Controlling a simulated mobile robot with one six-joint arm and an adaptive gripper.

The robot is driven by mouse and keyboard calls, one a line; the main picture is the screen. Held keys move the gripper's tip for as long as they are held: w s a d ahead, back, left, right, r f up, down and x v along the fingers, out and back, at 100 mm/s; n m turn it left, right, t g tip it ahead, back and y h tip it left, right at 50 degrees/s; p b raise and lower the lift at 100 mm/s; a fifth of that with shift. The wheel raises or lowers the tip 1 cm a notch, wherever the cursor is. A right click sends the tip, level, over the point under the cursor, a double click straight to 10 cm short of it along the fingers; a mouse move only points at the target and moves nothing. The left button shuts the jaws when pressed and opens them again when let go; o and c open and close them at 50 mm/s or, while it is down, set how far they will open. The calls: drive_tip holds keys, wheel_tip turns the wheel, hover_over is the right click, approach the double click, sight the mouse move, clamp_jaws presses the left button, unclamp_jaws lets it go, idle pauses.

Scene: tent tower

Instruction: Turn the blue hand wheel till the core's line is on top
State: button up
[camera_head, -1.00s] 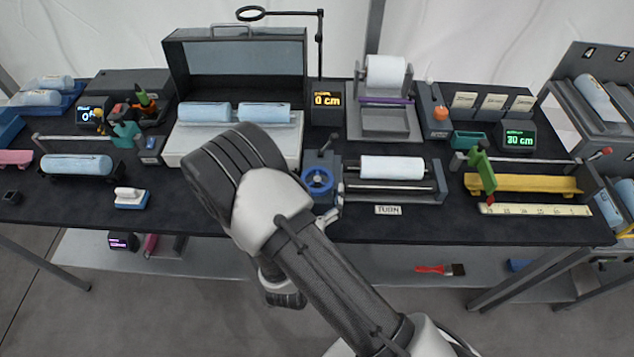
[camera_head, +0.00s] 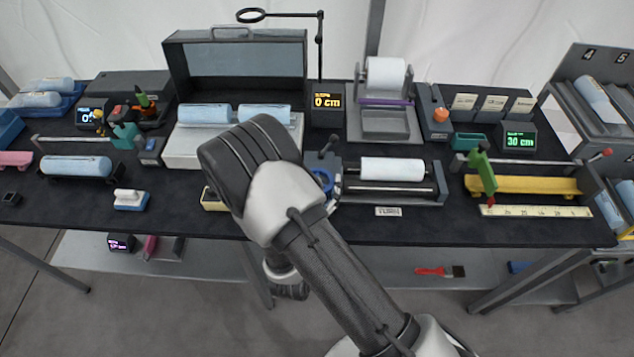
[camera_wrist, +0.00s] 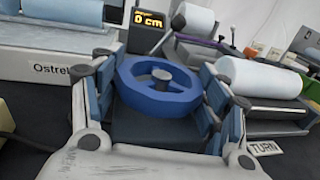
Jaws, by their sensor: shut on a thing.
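The blue hand wheel (camera_wrist: 158,84) sits in the middle of the wrist view, with a grey hub at its centre. In the head view my arm hides most of it, and only its right rim (camera_head: 325,181) shows. My gripper (camera_wrist: 163,98) has its two blue-padded fingers on either side of the wheel, shut on its rim. The white core (camera_head: 393,169) lies on the rollers of the turning stand, right of the wheel. It also shows in the wrist view (camera_wrist: 259,77). I see no line on its visible side. A plate reading TURN (camera_head: 388,211) lies in front.
A dark lever (camera_head: 328,146) stands just behind the wheel. A display (camera_head: 326,101) reading 0 cm stands further back. A white block with blue cores (camera_head: 236,145) is to the left. A yellow tray (camera_head: 525,186) is to the right.

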drive_tip(key=c, duration=0.3)
drive_tip(key=shift+a+h, duration=0.1)
drive_tip(key=shift+h, duration=0.2)
drive_tip(key=m+g+h+b, duration=0.1)
drive_tip(key=m+h, duration=0.1)
drive_tip(key=h, duration=0.1)
drive_tip(key=m+g+h, duration=0.2)
drive_tip(key=h, duration=0.1)
drive_tip(key=shift+a+f+m+b, duration=0.1)
drive_tip(key=shift+m+b, duration=0.3)
drive_tip(key=m+g+h+b, duration=0.2)
drive_tip(key=m+g+h, duration=0.3)
drive_tip(key=shift+w+g+b, duration=0.1)
drive_tip(key=shift+g+b, duration=0.25)
drive_tip(key=shift+g, duration=0.05)
drive_tip(key=shift+m+g+h+b, duration=0.55)
drive_tip(key=shift+m+g+h, duration=0.35)
drive_tip(key=shift+g, duration=0.6)
